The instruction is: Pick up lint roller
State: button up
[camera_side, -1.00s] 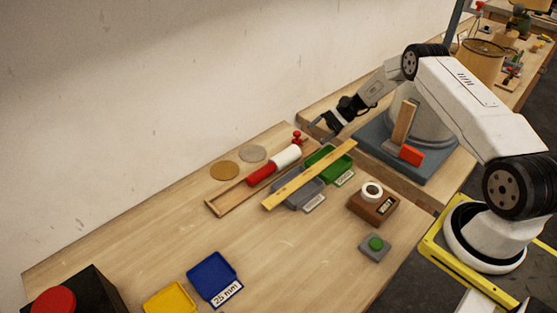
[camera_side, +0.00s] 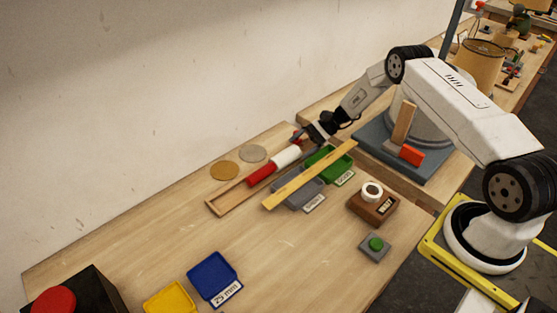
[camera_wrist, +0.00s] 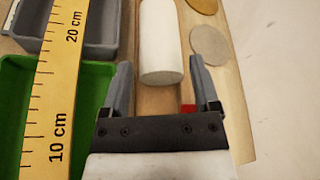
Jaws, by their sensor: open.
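The lint roller lies along a shallow wooden tray (camera_side: 226,202). Its white roll (camera_side: 286,157) points toward my arm and its red handle (camera_side: 261,174) points away. In the wrist view the white roll (camera_wrist: 160,45) is near the top middle; the handle is out of that view. My gripper (camera_side: 306,135) is just beyond the white end of the roller. In the wrist view its two grey fingers (camera_wrist: 159,80) are open and spread on either side of the roll's near end. Nothing is held, and I cannot tell how far above the roll the fingertips are.
A yellow ruler (camera_side: 308,174) lies across the green bin (camera_side: 335,167) and grey bin (camera_side: 298,195) beside the tray. Two discs, tan (camera_side: 224,170) and grey (camera_side: 252,153), lie on the wall side. A small red object (camera_wrist: 188,109) shows beside the right finger.

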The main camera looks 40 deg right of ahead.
aim_at(290, 155)
jog(key=shift+x, duration=2.4)
jog(key=shift+f, duration=0.1)
jog(key=c, duration=1)
jog(key=shift+r, duration=0.2)
